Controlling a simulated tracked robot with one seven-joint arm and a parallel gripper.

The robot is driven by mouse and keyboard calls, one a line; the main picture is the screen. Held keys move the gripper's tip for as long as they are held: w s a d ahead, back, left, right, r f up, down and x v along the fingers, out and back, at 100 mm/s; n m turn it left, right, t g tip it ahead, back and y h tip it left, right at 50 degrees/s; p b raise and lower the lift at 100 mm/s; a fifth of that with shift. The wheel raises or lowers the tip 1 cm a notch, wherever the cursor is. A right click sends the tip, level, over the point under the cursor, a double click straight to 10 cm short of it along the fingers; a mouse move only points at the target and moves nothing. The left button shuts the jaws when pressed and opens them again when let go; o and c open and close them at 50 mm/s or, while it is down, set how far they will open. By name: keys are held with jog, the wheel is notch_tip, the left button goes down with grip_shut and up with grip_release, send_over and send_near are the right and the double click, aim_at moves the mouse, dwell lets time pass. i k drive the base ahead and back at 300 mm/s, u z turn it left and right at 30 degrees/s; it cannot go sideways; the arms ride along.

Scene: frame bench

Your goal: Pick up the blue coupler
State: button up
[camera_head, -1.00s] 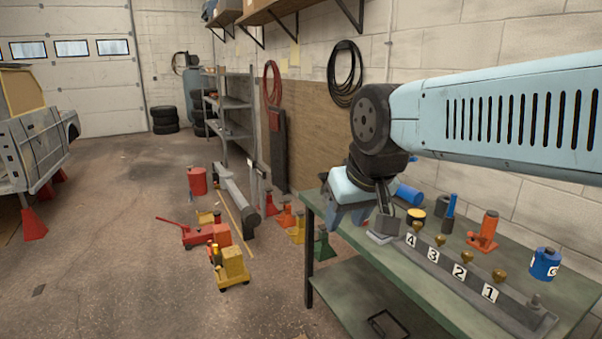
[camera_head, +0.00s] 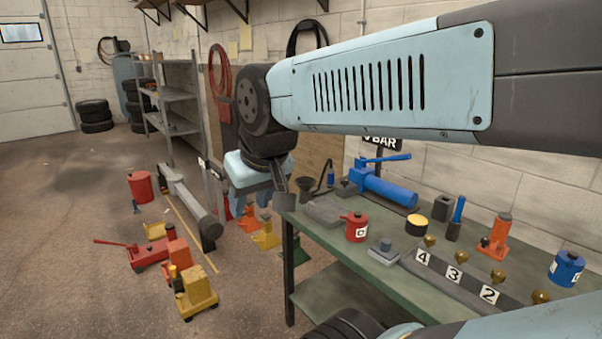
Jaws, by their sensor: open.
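The blue coupler appears to be the short blue cylinder with a white letter label (camera_head: 567,268), upright near the right end of the green workbench. My gripper (camera_head: 262,203) hangs at the bench's left end, far left of the blue coupler. It is open, with nothing visible between its fingers. My arm crosses above the bench and hides part of the wall behind.
The workbench (camera_head: 330,262) also holds a blue hand pump (camera_head: 385,188), an orange jack (camera_head: 496,236), a dark block with a blue rod (camera_head: 456,218), and a numbered rail with brass knobs (camera_head: 455,279). Yellow (camera_head: 197,292) and red (camera_head: 160,250) jacks stand on the floor.

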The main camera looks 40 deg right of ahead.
aim_at(330, 174)
jog(key=z, duration=0.35)
jog(key=i, duration=0.95)
jog(key=z, duration=0.85)
jog(key=i, duration=0.3)
jog(key=z, duration=0.15)
jog(key=k, duration=0.85)
jog(key=z, duration=0.2)
jog(key=i, duration=0.85)
jog(key=u, duration=0.1)
